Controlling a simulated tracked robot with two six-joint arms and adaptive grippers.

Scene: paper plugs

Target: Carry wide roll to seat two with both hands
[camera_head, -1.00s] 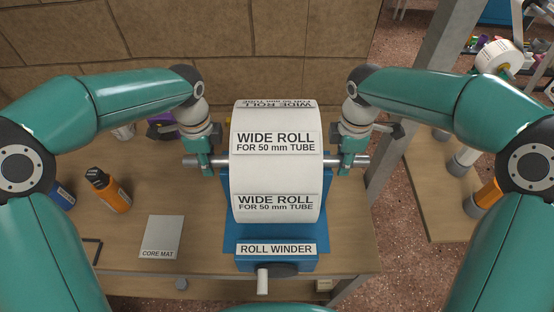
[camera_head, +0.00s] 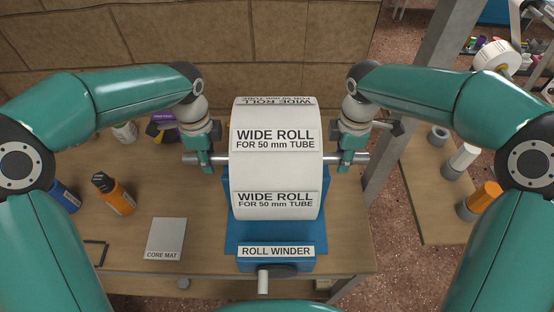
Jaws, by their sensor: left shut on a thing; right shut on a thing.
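The wide roll (camera_head: 275,170) is a large white roll with labels reading "WIDE ROLL FOR 50 mm TUBE". A metal bar (camera_head: 359,158) runs through it and sticks out on both sides. My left gripper (camera_head: 205,160) is shut on the bar's left end, and my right gripper (camera_head: 346,160) is shut on its right end. The roll is in front of and above the blue roll winder (camera_head: 276,251); I cannot tell whether they touch. Seat two is not clearly identifiable in view.
On the wooden table (camera_head: 210,225) lie a grey core mat (camera_head: 165,238), an orange bottle (camera_head: 112,193) and a blue item (camera_head: 65,196). A grey post (camera_head: 405,110) stands right of the table. Beyond it, a wooden board (camera_head: 425,205) carries white and orange cylinders.

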